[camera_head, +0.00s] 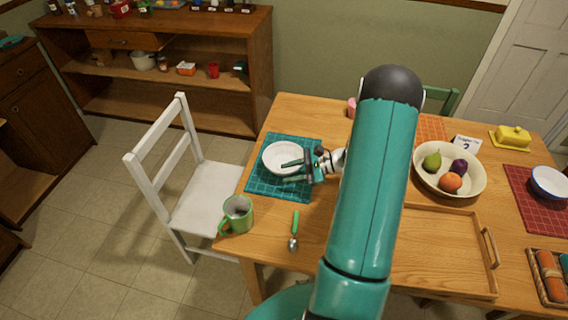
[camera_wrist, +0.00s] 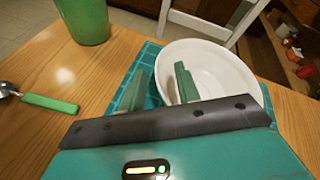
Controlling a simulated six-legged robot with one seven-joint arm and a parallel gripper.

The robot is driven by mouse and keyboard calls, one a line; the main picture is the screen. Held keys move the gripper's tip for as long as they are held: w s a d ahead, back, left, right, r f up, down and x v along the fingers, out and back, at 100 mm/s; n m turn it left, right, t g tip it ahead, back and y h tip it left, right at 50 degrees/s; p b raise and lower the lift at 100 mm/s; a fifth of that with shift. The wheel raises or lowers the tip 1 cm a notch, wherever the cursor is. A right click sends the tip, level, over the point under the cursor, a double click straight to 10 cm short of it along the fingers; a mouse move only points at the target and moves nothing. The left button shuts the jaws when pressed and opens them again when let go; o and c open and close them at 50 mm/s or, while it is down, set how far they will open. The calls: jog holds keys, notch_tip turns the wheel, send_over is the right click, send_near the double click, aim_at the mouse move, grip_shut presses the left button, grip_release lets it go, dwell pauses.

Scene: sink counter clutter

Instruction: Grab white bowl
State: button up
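The white bowl (camera_head: 278,153) sits upright on the teal grid placemat (camera_head: 262,183) at the table's left end. It also shows in the wrist view (camera_wrist: 225,75), empty inside. My gripper (camera_head: 291,171) is at the bowl's near right side. In the wrist view my gripper (camera_wrist: 161,68) has its two fingers apart. One finger overlaps the bowl's inside and the other is outside its left edge, so the near rim lies between them. I cannot tell whether either finger touches the bowl.
A green mug (camera_head: 237,214) and a green-handled spoon (camera_head: 295,230) are near the table's front left. A wooden tray (camera_head: 440,255) and a fruit bowl (camera_head: 422,180) stand to the right. A white chair (camera_head: 205,195) is at the table's left end.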

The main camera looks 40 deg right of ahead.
jog(key=shift+w+a+f, duration=0.1)
jog(key=shift+w+a, duration=0.1)
grip_shut()
